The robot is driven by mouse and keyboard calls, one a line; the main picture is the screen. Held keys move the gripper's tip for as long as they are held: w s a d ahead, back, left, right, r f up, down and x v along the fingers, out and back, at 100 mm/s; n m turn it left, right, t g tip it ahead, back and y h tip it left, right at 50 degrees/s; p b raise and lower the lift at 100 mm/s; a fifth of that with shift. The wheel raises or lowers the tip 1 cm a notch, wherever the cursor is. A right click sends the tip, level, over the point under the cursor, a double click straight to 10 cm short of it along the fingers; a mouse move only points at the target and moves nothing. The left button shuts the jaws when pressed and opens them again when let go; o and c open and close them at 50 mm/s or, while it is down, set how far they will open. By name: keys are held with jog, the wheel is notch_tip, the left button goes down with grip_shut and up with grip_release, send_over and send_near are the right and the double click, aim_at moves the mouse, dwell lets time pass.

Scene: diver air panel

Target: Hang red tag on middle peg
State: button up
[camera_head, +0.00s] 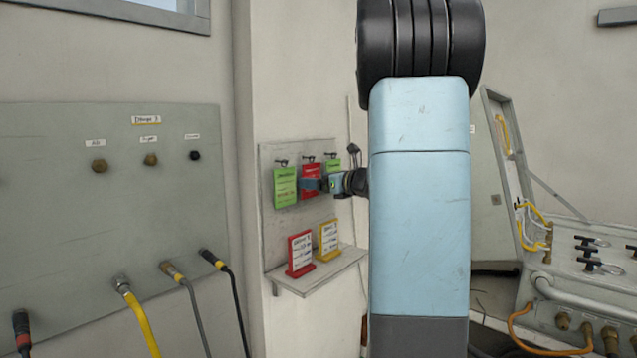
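A small board (265,225) on the wall carries a row of three dark pegs. The red tag (311,168) is upright at the middle peg (309,158), its top edge just below the peg. I cannot tell whether its hole is over the peg. My gripper (310,184) reaches in from the right, and a blue finger lies across the front of the red tag's lower half. The other finger is not clear, so I cannot tell whether it grips the tag. Green tags hang at the left peg (285,188) and the right peg (333,165); the right one is partly hidden by my gripper.
Below, a shelf (322,275) bears a red sign (300,253) and a yellow sign (328,240). A grey panel (90,210) with fittings and hoses stands at left. An open case with valves (590,290) is at right. My arm hides the centre right.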

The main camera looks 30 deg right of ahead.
jog(key=v, duration=1.4)
jog(key=s+a+f+n+g+y, duration=0.15)
jog(key=s+a+n+g, duration=0.25)
jog(key=a+n, duration=0.45)
jog(key=s+a+f+n+g+y, duration=0.1)
jog(key=s+a+f+n+g, duration=0.25)
jog(key=a, duration=0.75)
jog(key=s+a+f+n+g+h, duration=0.1)
jog(key=s+a+n+h, duration=0.2)
jog(key=s+n, duration=0.3)
jog(key=s+a+f+n+g+h, duration=0.2)
jog(key=s+n+h, duration=0.3)
jog(key=n, duration=0.9)
jog(key=s+a, duration=0.1)
jog(key=s, duration=0.1)
jog(key=shift+s+a+f, duration=0.2)
jog(key=shift+s+f, duration=0.15)
dwell(2.1)
